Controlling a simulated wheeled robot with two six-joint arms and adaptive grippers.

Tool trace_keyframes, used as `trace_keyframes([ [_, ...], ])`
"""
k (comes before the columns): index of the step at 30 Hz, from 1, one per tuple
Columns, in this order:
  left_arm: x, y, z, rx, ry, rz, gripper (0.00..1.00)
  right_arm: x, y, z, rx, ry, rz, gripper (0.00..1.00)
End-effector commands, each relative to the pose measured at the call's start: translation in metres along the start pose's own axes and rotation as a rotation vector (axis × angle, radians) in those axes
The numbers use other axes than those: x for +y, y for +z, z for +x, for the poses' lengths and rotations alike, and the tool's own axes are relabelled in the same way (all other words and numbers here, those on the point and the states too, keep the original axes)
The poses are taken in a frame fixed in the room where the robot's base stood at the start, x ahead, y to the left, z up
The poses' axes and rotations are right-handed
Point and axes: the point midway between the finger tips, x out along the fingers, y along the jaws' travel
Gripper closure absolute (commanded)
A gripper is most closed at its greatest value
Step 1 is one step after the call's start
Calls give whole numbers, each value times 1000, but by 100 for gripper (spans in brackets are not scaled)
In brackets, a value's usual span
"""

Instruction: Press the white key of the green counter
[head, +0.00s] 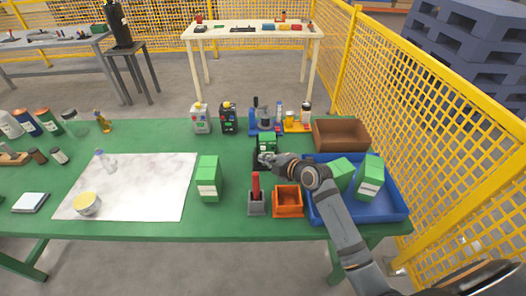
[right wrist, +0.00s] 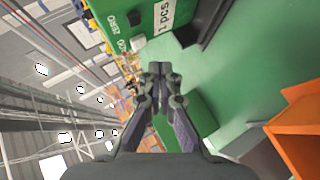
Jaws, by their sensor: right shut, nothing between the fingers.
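The green counter (head: 267,141) stands near the middle back of the green table, with a dark base, partly hidden by my right gripper (head: 268,159). In the right wrist view the counter (right wrist: 95,22) fills the top, with a "1 pcs" label, a dark key beside the word ZERO and a white key (right wrist: 138,43). My right gripper (right wrist: 160,70) is shut and empty, its fingertips just below the white key in that picture. A gap seems to show between them; touch cannot be told. My left gripper is not in view.
A blue tray (head: 325,213) with green boxes lies right of my arm. An orange bin (head: 288,203), a grey holder with a red handle (head: 256,190) and a green box (head: 209,178) stand in front. A brown bin (head: 341,135) is behind the tray.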

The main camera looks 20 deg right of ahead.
Motion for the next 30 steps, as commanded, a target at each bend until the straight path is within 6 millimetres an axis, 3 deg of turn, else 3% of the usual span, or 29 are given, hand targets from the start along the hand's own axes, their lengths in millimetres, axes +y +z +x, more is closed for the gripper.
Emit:
trace_keyframes([
  [7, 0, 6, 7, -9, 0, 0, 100, 6, 7, 9, 0, 1, 0, 100],
  [30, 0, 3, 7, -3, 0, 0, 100, 7, 7, 9, 0, 1, 0, 100],
])
